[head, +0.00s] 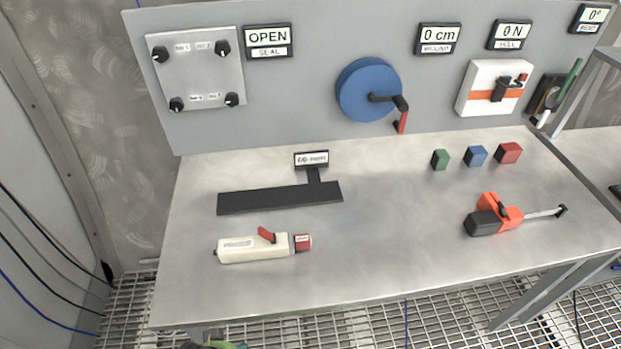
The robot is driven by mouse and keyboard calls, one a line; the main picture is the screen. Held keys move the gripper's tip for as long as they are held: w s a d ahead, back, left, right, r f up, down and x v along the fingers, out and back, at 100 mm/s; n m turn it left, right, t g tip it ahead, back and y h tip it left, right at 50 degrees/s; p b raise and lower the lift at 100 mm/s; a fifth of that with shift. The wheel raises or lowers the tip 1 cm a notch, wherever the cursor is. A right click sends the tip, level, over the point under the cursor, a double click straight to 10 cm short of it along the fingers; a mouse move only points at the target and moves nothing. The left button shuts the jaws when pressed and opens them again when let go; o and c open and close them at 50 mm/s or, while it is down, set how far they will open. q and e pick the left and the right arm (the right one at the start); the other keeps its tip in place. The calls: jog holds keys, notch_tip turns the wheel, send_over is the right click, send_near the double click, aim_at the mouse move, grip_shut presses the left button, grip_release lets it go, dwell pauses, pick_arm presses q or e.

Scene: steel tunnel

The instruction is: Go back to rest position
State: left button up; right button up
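Neither of my grippers shows in the head view. A steel workbench (400,255) stands in front of me, with a grey upright panel (300,95) along its back. On the bench lie a white tool with a red lever and red end (253,248) at the front left and an orange and black tool with a thin rod (497,214) at the right. A flat black bar with a small sign (280,197) lies behind the white tool.
Green (440,160), blue (475,156) and red (509,153) blocks sit at the back right. The panel carries a blue wheel with a crank (368,90), a knob plate (197,70) and a white switch box (494,88). The bench's front middle is clear. Grated floor (125,310) lies around it.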

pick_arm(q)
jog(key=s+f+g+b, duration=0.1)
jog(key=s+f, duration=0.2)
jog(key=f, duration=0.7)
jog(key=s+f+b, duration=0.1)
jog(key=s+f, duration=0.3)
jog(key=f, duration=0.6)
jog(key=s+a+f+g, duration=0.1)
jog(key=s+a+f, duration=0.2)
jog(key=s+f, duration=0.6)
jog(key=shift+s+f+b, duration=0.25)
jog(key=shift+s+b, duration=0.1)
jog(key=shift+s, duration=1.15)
